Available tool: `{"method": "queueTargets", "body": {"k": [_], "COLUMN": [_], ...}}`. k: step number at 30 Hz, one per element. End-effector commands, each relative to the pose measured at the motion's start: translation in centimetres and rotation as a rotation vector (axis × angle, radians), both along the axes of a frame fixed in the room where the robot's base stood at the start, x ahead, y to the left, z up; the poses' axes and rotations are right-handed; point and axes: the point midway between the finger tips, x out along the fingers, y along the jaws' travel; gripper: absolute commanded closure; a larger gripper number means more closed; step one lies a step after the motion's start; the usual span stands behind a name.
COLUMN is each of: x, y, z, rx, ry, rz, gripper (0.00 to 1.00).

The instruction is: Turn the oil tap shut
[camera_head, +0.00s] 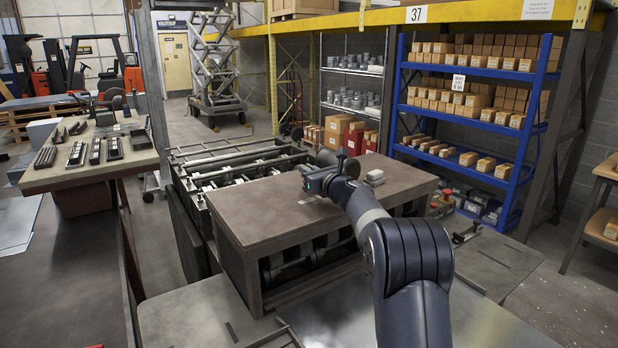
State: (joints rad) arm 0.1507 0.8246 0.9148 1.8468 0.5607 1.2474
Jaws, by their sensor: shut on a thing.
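My gripper (316,183) is low over the brown top of the forming machine (262,208), near the middle of its far half. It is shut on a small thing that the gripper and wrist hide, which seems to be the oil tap. The tap's handle and its angle cannot be made out. A small pale plate or mark (307,200) shows on the machine top just below the gripper. A small grey block (375,178) lies on the top to the right of my wrist.
Rollers and bars (225,165) of the machine lie open behind the top. A bench with dark tools (95,165) stands at left. A blue shelf with boxes (400,95) stands at back right. A red knob (447,194) sits right of the machine. Open floor shows at far right.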

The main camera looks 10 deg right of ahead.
Motion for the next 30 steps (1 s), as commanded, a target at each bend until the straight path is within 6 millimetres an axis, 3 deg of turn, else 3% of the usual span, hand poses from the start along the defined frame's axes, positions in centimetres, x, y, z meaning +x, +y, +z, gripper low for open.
{"method": "queueTargets", "body": {"k": [10,11,18,30], "x": [-0.02,-0.02,-0.03,-0.92], "y": [0.02,0.02,0.01,-0.44], "z": [0.06,0.06,0.04,-0.04], "rx": [0.0,0.0,0.001,0.001], "ry": [0.0,0.0,0.0,0.0], "rz": [-0.009,-0.009,-0.009,-0.011], "gripper": [1.0,0.88,0.68,0.68]}}
